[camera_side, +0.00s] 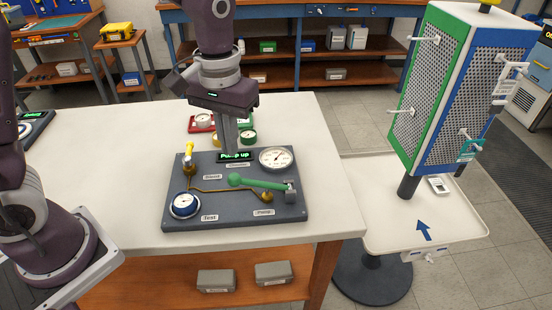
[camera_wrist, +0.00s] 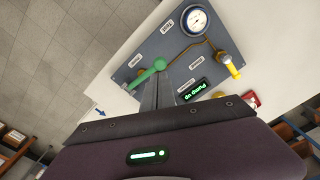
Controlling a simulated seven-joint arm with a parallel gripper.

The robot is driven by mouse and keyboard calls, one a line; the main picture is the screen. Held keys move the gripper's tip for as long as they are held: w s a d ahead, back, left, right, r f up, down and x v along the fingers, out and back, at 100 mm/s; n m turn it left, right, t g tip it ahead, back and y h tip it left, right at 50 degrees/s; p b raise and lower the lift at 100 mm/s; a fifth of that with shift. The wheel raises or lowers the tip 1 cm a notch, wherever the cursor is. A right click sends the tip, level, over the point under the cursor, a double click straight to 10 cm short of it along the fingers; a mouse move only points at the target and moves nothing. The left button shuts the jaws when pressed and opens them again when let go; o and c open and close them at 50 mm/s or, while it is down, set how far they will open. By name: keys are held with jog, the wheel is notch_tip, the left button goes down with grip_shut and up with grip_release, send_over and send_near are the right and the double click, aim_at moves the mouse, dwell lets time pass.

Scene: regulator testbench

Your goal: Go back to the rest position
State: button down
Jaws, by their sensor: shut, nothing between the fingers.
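My gripper (camera_side: 230,148) points down over the back part of the grey testbench board (camera_side: 190,222), and its fingers are together with nothing held. In the side view the fingers partly cover the area behind the green "Pump up" display (camera_side: 236,156). In the wrist view my gripper (camera_wrist: 158,78) overlaps the board (camera_wrist: 130,72) close to the knob of the green pump lever (camera_wrist: 148,73); whether it touches cannot be told. In the side view the green lever (camera_side: 258,183) lies nearly level. A white-faced gauge (camera_side: 277,158), a blue-rimmed test gauge (camera_side: 185,204) and a yellow-handled valve (camera_side: 188,157) are on the board.
Small gauges on red (camera_side: 202,121) and green (camera_side: 248,137) parts stand behind the board. The white table (camera_side: 120,165) is mostly clear to the left. A pegboard tower (camera_side: 455,85) stands on a white stand (camera_side: 460,222) at the right.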

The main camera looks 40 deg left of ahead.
jog(key=shift+r, duration=0.7)
jog(key=s+a+r+m+t, duration=0.1)
jog(key=s+r, duration=0.3)
jog(key=s, duration=0.4)
jog(key=s+a+r+m+t, duration=0.2)
jog(key=s+a+r+t, duration=0.1)
jog(key=s, duration=0.6)
jog(key=shift+s+a+r+t, duration=0.2)
jog(key=shift+r+t, duration=0.45)
jog(key=shift+t, duration=0.15)
dwell(0.7)
